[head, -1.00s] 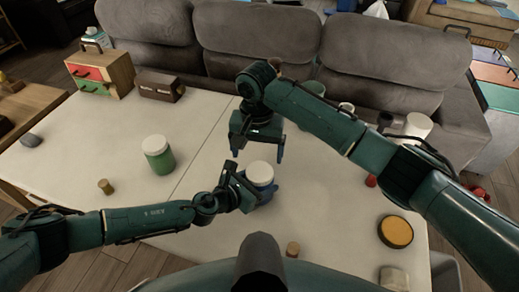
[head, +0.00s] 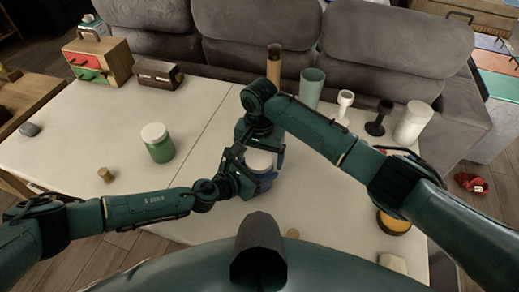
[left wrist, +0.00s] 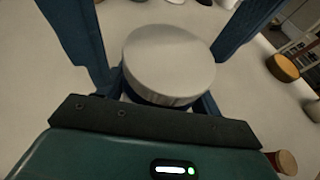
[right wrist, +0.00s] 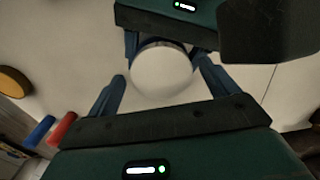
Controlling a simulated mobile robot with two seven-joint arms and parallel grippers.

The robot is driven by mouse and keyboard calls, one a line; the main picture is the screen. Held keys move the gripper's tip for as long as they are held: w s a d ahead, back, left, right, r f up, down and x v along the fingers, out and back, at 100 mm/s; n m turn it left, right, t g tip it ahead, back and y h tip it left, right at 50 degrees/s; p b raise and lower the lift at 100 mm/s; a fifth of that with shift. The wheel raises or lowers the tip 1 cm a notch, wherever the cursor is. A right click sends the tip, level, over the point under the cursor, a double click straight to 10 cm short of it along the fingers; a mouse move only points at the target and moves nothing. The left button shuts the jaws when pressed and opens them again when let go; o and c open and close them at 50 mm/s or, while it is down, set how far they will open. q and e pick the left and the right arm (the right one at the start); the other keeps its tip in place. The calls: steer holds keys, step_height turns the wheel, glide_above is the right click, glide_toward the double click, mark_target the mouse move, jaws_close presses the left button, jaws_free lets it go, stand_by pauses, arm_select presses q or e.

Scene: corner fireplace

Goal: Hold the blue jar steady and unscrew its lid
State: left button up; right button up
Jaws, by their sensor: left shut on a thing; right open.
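The blue jar (head: 267,183) with its white lid (head: 259,160) stands upright on the pale table, partly hidden by both grippers. My left gripper (head: 244,182) is shut around the jar body from the left, below the lid. My right gripper (head: 262,153) is above the jar, pointing down, its open fingers on either side of the lid. In the right wrist view the lid (right wrist: 160,75) sits between the right fingers, with gaps visible.
A green jar with a white lid (head: 157,143) and a small cork (head: 105,175) stand to the left. A yellow-topped round tin (head: 393,224) is at right, partly behind my right arm. Several vases and holders, including a green cup (head: 311,89), line the back edge before the sofa (head: 393,55).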

steer(key=c, duration=1)
steer(key=n, duration=0.3)
steer(key=o, duration=0.8)
steer(key=shift+d, duration=0.1)
steer(key=shift+o, duration=1.3)
